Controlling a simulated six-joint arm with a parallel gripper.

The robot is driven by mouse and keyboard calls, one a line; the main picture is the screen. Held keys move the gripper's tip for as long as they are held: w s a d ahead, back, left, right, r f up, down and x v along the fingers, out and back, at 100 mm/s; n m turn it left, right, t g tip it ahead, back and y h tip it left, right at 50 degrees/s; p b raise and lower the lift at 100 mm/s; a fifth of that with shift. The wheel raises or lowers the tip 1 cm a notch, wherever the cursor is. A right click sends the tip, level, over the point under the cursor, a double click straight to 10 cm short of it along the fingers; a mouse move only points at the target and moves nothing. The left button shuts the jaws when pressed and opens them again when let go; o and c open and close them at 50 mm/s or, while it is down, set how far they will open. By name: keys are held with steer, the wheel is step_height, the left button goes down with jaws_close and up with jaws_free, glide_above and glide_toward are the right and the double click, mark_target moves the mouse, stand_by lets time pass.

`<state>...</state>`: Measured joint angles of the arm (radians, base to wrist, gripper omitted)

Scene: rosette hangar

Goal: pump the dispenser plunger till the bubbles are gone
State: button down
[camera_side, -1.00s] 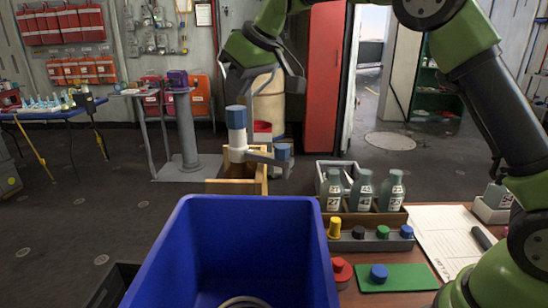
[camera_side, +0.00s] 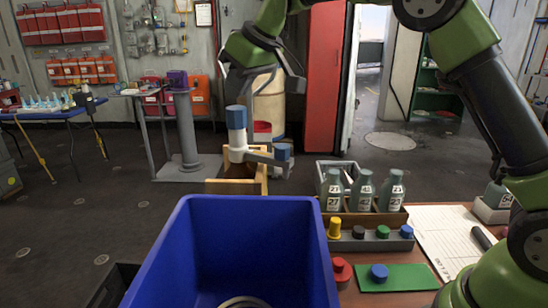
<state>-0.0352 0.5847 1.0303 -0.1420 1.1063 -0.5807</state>
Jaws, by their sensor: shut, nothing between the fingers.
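The dispenser stands behind the blue bin, with a blue plunger cap (camera_side: 237,117) upright on top. A grey-white collar and a side spout with a blue tip (camera_side: 282,152) sit below the cap. Its brown body (camera_side: 238,171) is partly hidden by the bin and a wooden frame. My gripper (camera_side: 250,84) is shut and empty, above and slightly right of the plunger cap in the picture. Contact between them cannot be made out. No bubbles can be made out from here.
The blue bin (camera_side: 183,235) fills the front centre. To its right, several grey bottles (camera_side: 364,192) stand in a crate, behind a rack of coloured knobs (camera_side: 366,240). A green plate (camera_side: 398,280) and a paper sheet (camera_side: 440,228) lie on the table.

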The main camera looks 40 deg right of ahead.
mark_target(235, 107)
steer(key=shift+f, duration=0.15)
stand_by(0.5)
steer(key=shift+f, duration=1.45)
steer(key=shift+r, duration=3.6)
